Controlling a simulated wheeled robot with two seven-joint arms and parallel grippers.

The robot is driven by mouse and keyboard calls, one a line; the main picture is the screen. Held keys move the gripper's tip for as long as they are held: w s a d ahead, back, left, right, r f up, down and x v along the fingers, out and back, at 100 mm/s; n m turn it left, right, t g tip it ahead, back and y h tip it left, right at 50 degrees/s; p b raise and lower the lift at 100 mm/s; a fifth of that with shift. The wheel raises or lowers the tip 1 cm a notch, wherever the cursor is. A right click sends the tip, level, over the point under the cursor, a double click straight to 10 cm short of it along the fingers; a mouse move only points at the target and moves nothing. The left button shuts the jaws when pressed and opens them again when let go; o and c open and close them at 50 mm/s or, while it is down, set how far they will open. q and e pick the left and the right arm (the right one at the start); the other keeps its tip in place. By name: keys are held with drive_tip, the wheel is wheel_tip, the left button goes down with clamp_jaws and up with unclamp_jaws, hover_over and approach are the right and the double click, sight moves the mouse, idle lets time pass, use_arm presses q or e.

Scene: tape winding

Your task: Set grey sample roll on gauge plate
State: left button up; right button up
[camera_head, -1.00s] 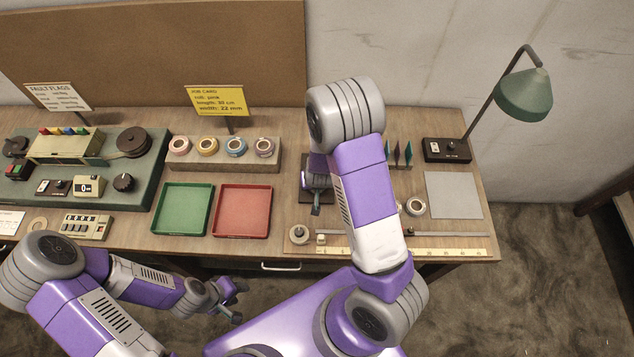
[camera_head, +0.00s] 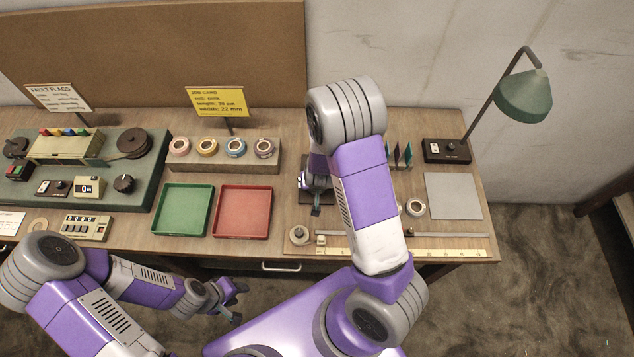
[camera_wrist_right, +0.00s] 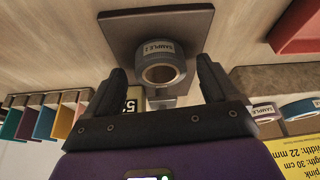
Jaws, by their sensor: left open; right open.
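A grey roll marked "SAMPLE" (camera_wrist_right: 162,60) sits on the dark grey gauge plate (camera_wrist_right: 118,28) in the right wrist view. My right gripper (camera_wrist_right: 162,76) is open, with one finger on each side of the roll and a visible gap to each. In the head view my right arm hides the roll and most of the plate; a little of my right gripper (camera_head: 316,206) shows beside the arm. A gauge display (camera_wrist_right: 132,104) shows partly behind the roll in the wrist view. My left gripper (camera_head: 236,300) is open and empty in front of the table.
Green (camera_head: 182,210) and red (camera_head: 243,212) trays lie left of the plate. A ruler (camera_head: 440,252) runs along the front edge. A grey mat (camera_head: 454,196) and a lamp (camera_head: 524,97) are at right.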

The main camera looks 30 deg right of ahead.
drive_tip(key=p+v, duration=0.4)
drive_tip(key=v, duration=0.7)
drive_tip(key=shift+p, duration=0.4)
drive_tip(key=shift+s, duration=0.2)
